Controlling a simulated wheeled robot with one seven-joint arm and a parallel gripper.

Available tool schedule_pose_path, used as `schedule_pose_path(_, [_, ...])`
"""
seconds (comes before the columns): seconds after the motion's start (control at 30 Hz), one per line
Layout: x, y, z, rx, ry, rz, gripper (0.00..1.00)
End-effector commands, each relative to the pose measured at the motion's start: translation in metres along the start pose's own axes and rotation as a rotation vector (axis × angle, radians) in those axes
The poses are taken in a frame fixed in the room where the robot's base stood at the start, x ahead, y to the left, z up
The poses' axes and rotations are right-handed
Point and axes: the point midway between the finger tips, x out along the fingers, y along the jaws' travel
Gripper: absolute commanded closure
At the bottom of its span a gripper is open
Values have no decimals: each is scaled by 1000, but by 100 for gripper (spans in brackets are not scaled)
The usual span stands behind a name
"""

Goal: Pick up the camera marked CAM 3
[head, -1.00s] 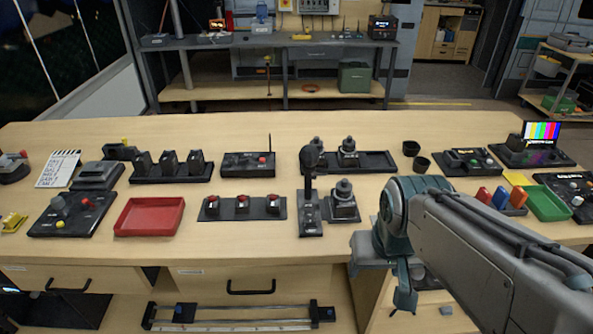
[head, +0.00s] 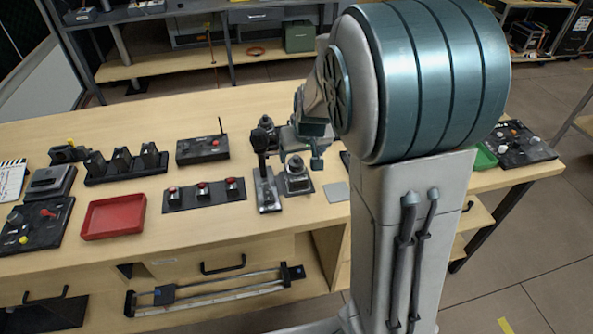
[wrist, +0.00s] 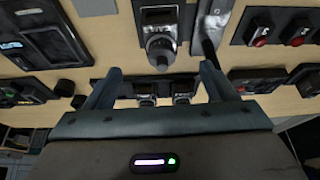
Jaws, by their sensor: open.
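A dark knobbed device with a round grey top (head: 297,183) stands on a dark pad near the front of the bench. My gripper (head: 299,160) is open just above and behind it, with nothing held. In the wrist view my open fingers (wrist: 161,70) point towards what looks like the same device (wrist: 160,47). Two similar devices (wrist: 145,88) (wrist: 182,87) show between the fingers, farther off. In the head view my arm hides most of that area. I cannot read a CAM 3 mark on any of them.
An upright black handle on a plate (head: 265,185) stands close left of my gripper. A red-button panel (head: 203,194), a red tray (head: 113,217) and a rack of three dark units (head: 123,163) lie farther left. Bare wood lies along the bench front.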

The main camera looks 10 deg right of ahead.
Motion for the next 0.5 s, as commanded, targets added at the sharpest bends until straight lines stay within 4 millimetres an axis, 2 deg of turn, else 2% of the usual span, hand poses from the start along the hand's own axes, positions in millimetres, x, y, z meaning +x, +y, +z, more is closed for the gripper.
schedule_pose_path(0.1, [24, 2, 2, 4, -5, 3, 22])
schedule_pose_path(0.3, [58, 1, 2, 2, -4, 2, 22])
schedule_pose_path(0.5, [74, 1, 1, 2, -1, 1, 22])
